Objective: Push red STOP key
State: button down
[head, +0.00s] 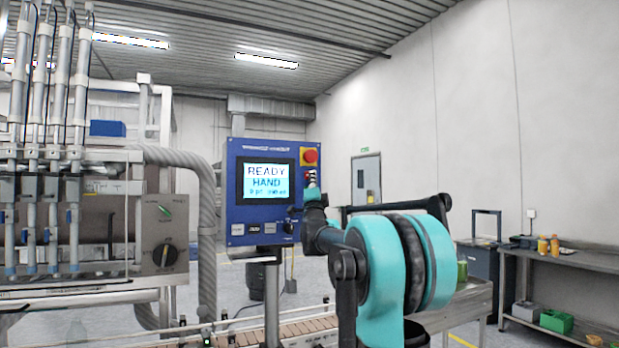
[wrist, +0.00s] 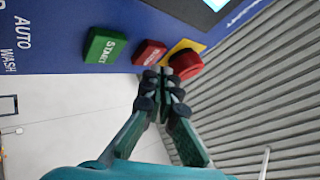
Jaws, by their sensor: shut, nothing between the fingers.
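The blue control panel (head: 240,215) carries a lit screen reading READY and HAND. In the wrist view the red key (wrist: 150,53), with a blurred white label, sits between the green START key (wrist: 105,46) and a round red mushroom button (wrist: 187,64) on a yellow plate. My gripper (wrist: 166,74) is shut and empty, its fingertips close to the lower right edge of the red key, towards the mushroom button. I cannot tell whether they touch. In the head view my gripper (head: 312,188) is at the panel's right edge, largely covering the small keys below the mushroom button (head: 310,156).
The filling machine with its upright cylinders (head: 40,160) and grey pipe (head: 206,210) stands left of the panel. A conveyor (head: 290,328) runs below. A grey bench (head: 570,256) with bottles and bins stands at the right wall.

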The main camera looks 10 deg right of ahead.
jog(key=shift+s, duration=0.2)
jog(key=s, duration=0.2)
jog(key=s+d, duration=0.1)
jog(key=s, duration=0.1)
jog(key=shift+s, duration=0.4)
jog(key=shift+f+y, duration=0.1)
jog(key=shift+y, duration=0.2)
dwell(0.5)
